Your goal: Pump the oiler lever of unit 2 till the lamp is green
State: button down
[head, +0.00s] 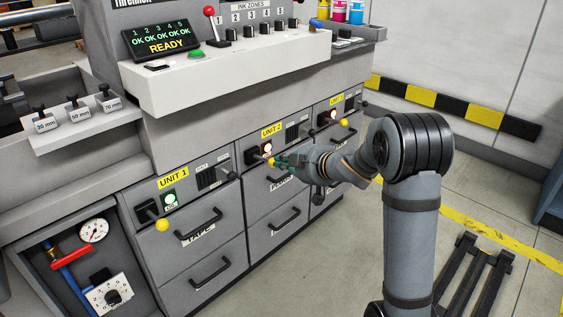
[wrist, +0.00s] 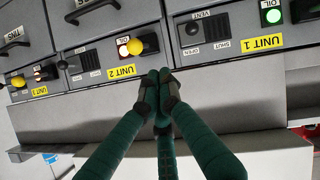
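The unit 2 oiler lever ends in a yellow ball knob (head: 270,162), low in front of the unit 2 panel. My gripper (head: 283,160) is in front of the unit 2 panel. In the wrist view its green fingers (wrist: 159,80) are together and hold nothing visible; the knob is just left of the tips.
Unit 1's lamp (head: 170,198) is green, and its yellow knob (head: 162,225) hangs left of my gripper. Unit 3's lamp (wrist: 39,76) is red, with its yellow knob (wrist: 18,81) beside it. Drawer handles (head: 284,218) stick out below. A console ledge (head: 230,75) overhangs the panels.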

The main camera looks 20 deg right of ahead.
jog(key=shift+r, duration=0.1)
notch_tip(320, 180, up, 5)
jog(key=w+d+m+p, duration=0.1)
jog(key=d+p, duration=0.1)
jog(key=p, duration=0.9)
jog(key=w+m+p, duration=0.1)
jog(key=w+d+f+m+p, duration=0.1)
jog(key=w+m, duration=0.1)
jog(key=w+d+m+y+p, duration=0.1)
jog(key=w+m, duration=0.1)
jog(key=shift+f+g, duration=0.3)
jog(key=shift+s+a, duration=0.1)
